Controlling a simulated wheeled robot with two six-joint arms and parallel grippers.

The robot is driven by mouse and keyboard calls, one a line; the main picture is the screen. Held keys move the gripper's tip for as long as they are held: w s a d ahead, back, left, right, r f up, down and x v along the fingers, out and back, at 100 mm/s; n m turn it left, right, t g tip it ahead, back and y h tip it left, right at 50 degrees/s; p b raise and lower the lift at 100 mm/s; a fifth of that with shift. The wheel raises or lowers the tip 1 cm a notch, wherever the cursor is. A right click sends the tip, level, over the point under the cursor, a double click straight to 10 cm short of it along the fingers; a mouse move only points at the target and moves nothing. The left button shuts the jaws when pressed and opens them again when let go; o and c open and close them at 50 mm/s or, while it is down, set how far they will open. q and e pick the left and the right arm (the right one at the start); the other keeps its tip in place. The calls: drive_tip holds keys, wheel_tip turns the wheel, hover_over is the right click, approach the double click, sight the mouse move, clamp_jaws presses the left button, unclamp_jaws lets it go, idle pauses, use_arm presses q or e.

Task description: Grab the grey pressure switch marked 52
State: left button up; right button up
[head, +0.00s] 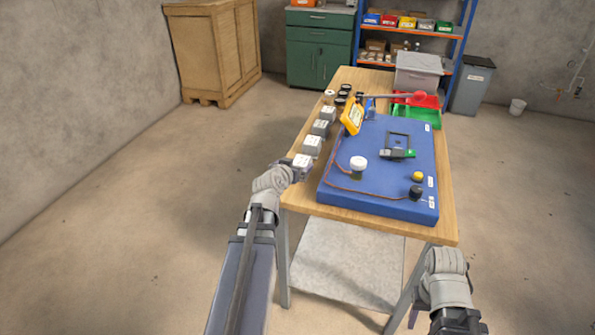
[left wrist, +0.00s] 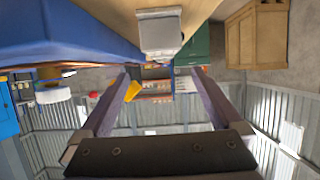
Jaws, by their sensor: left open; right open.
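Several grey pressure switches with white tops stand in a row along the table's left edge; the nearest (head: 302,161), then a second (head: 312,146), a third (head: 320,128) and a farther one (head: 327,113). Their markings are too small to read, so I cannot tell which is 52. My left gripper (head: 300,173) is at the nearest switch, partly hidden by my wrist. In the left wrist view my left gripper (left wrist: 163,95) is open, with nothing between its fingers; a grey switch (left wrist: 160,35) shows beyond them, at the top. My right gripper (head: 413,318) is open, low in front of the table, mostly hidden.
A blue board (head: 340,185) with a white knob, a wire and a yellow meter (head: 352,118) covers much of the wooden table (head: 448,215). Dark round parts stand behind the switches. Red and green trays (head: 418,117) and a grey bin (head: 418,70) are at the back.

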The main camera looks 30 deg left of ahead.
sight(301, 163)
use_arm(q)
drive_tip(key=shift+w+a+f+b, duration=0.15)
drive_tip(key=shift+a+f+b, duration=0.1)
drive_tip(key=shift+f+b, duration=0.35)
drive_tip(key=shift+w+a+f+b, duration=0.15)
drive_tip(key=shift+a+f+b, duration=0.15)
drive_tip(key=shift+f, duration=0.45)
use_arm(e)
drive_tip(key=f, duration=0.1)
drive_tip(key=a+f, duration=0.1)
drive_tip(key=shift+w+f, duration=0.35)
use_arm(q)
drive_tip(key=shift+w, duration=0.1)
drive_tip(key=shift+b+x, duration=1.55)
drive_tip(key=shift+x, duration=2.35)
drive_tip(key=shift+d+r, duration=0.1)
drive_tip(key=shift+d, duration=0.1)
use_arm(e)
wheel_tip(301, 163, down, 3)
drive_tip(key=shift+r, duration=0.1)
use_arm(q)
clamp_jaws()
